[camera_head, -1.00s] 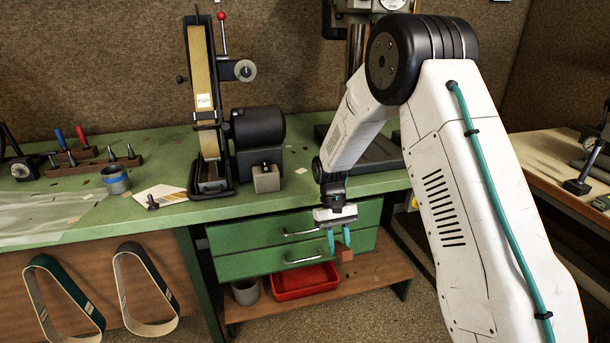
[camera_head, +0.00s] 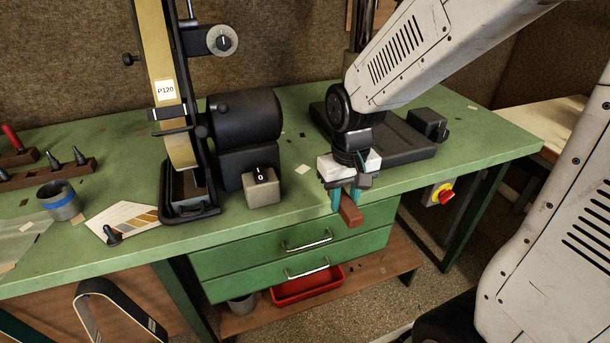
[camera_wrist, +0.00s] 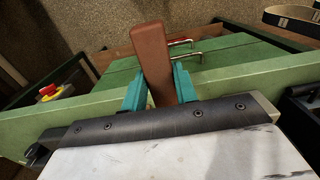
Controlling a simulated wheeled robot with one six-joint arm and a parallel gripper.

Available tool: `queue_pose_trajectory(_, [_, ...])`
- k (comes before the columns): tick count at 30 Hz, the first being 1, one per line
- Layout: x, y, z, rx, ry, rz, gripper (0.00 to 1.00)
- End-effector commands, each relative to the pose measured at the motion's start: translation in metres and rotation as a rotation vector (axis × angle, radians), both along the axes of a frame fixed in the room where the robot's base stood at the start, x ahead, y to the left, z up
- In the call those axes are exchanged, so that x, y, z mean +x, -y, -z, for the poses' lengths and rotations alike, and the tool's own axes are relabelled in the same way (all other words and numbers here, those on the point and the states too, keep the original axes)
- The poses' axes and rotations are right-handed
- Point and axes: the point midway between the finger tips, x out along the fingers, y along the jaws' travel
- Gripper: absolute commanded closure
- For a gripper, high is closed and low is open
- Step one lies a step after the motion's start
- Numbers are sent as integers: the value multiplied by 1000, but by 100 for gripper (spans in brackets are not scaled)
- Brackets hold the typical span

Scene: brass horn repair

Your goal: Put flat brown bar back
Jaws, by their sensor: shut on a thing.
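The flat brown bar (camera_head: 350,212) is held between the teal fingers of my gripper (camera_head: 346,198), in front of the green bench's front edge, near the drawers. In the wrist view the bar (camera_wrist: 151,58) sticks out beyond the fingers of my gripper (camera_wrist: 160,88), gripped from both sides. The drawer fronts show below and beyond it. The bar's inner end is hidden by the gripper body.
Two green drawers (camera_head: 290,263) are shut below. A red tray (camera_head: 306,286) sits on the lower shelf. A red stop button (camera_head: 446,196) is right.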

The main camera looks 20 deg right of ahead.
Motion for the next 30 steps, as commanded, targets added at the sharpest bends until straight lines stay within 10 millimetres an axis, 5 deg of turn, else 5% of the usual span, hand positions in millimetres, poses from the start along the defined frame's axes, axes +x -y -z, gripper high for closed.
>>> queue_pose_trajectory(15, [129,-17,13,0,-2,-3,94])
queue_pose_trajectory(23, [150,-20,17,0,-1,-3,94])
queue_pose_trajectory(30, [149,-20,47,0,-4,-3,94])
